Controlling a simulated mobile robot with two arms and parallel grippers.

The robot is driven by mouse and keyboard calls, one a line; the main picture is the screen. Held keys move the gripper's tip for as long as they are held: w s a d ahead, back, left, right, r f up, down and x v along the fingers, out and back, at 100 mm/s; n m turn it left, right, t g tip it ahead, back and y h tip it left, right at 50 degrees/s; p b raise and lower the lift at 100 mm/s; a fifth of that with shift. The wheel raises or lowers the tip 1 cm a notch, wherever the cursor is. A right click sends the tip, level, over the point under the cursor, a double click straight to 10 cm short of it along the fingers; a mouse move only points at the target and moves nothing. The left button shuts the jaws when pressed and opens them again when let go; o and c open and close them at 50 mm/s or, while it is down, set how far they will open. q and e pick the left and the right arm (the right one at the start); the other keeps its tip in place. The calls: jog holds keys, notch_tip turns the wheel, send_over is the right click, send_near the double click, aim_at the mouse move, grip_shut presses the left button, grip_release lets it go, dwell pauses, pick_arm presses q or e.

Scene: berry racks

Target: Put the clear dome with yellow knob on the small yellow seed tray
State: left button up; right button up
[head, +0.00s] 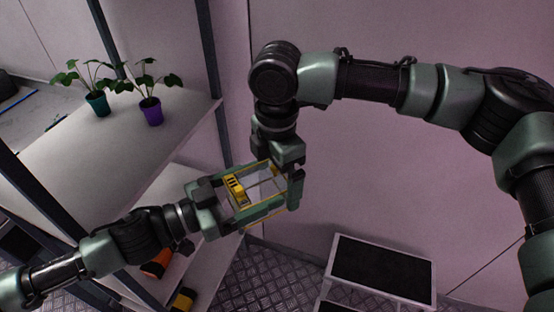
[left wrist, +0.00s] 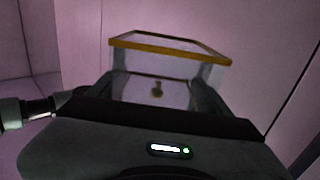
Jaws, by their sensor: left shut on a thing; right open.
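The clear dome (head: 262,181) has a yellow rim and a yellow knob (head: 236,189). My left gripper (head: 262,191) is shut on it and holds it in the air, tilted on its side, with the knob toward the gripper's palm. In the left wrist view the dome (left wrist: 170,47) shows its yellow rim away from the palm and its knob between the fingers. My right gripper (head: 289,180) is open and points down at the dome's far end; I cannot tell whether it touches. I cannot make out the small yellow seed tray for certain.
A rack's upper shelf (head: 75,160) at left bears plants in a teal pot (head: 97,104) and a purple pot (head: 151,112). Lower down are an orange-and-black thing (head: 158,262) and a yellow-and-black thing (head: 183,300). A dark-topped, pale-framed stand (head: 433,288) is at lower right.

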jog(key=shift+f, duration=0.75)
jog(key=c, duration=1.2)
pick_arm(q)
jog(key=o, duration=1.4)
pick_arm(e)
jog(key=shift+c, duration=0.9)
pick_arm(q)
jog(key=shift+a, duration=0.1)
